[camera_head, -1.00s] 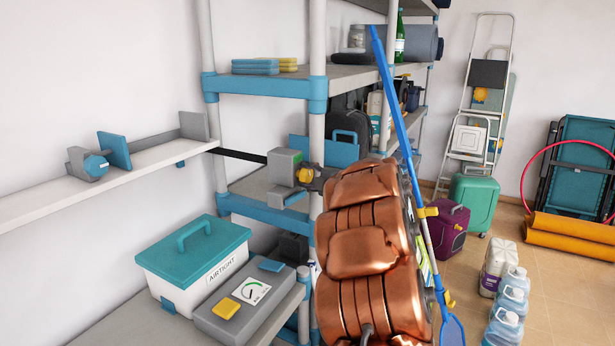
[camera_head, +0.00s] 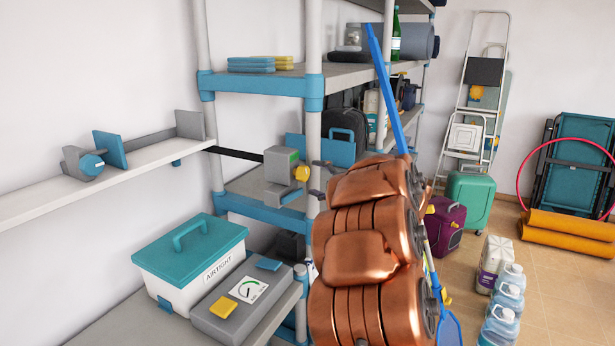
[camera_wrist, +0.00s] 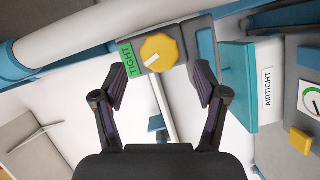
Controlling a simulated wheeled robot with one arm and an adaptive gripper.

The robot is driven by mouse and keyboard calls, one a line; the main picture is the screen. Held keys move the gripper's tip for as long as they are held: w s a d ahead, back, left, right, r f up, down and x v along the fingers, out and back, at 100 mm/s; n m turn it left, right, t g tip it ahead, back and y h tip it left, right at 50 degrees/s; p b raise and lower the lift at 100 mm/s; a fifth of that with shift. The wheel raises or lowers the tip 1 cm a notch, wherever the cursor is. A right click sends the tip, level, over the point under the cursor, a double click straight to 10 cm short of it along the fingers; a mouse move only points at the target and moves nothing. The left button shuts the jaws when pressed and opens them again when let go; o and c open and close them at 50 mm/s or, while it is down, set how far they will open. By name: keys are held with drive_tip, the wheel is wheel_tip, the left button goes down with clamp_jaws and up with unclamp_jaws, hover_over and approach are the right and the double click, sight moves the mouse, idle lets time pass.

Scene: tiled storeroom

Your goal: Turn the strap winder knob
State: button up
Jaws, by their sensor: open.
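The strap winder (camera_head: 279,167) is a grey box at the shelf post, with a black strap (camera_head: 236,153) running left from it. Its yellow knob (camera_head: 302,173) faces my arm. In the wrist view the scalloped yellow knob (camera_wrist: 162,50) has a white mark pointing down-left, near the lower end of a green label (camera_wrist: 133,59) reading TIGHT. My gripper (camera_wrist: 160,80) is open and empty, its two dark fingers spread to either side below the knob and not touching it. In the head view my copper-coloured arm hides most of the gripper.
A grey shelf rack (camera_head: 314,90) stands around the winder. Below left are a teal-lidded AIRTIGHT box (camera_head: 183,272) and a grey gauge box (camera_head: 228,312). A blue pole (camera_head: 385,85) leans behind my arm. Bottles (camera_head: 505,305) stand on the floor at right.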

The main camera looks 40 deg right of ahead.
drive_tip(key=s, duration=0.6)
drive_tip(key=shift+a+r, duration=0.3)
drive_tip(key=shift+r, duration=0.05)
wheel_tip(320, 180, up, 4)
drive_tip(key=w+m+g+h, duration=0.3)
drive_tip(key=m+h, duration=0.4)
drive_tip(key=s+a+f+m+g+y, duration=0.2)
drive_tip(key=s+a+f+m+g, duration=0.35)
drive_tip(key=a, duration=0.65)
drive_tip(key=s+a+f+m+g+y, duration=0.1)
drive_tip(key=s+a+f+m+g, duration=0.25)
drive_tip(key=s+a+f, duration=0.65)
drive_tip(key=s+a+f+n+g+y, duration=0.1)
drive_tip(key=s+a+f+g+y, duration=0.1)
drive_tip(key=s+a, duration=0.5)
drive_tip(key=s+a+f+g+y, duration=0.2)
drive_tip(key=s+a, duration=0.6)
drive_tip(key=a, duration=0.7)
drive_tip(key=g+y, duration=0.1)
drive_tip(key=g, duration=0.1)
drive_tip(key=shift+s+n+g, duration=0.15)
drive_tip(key=shift+n+g, duration=0.15)
drive_tip(key=shift+n, duration=0.1)
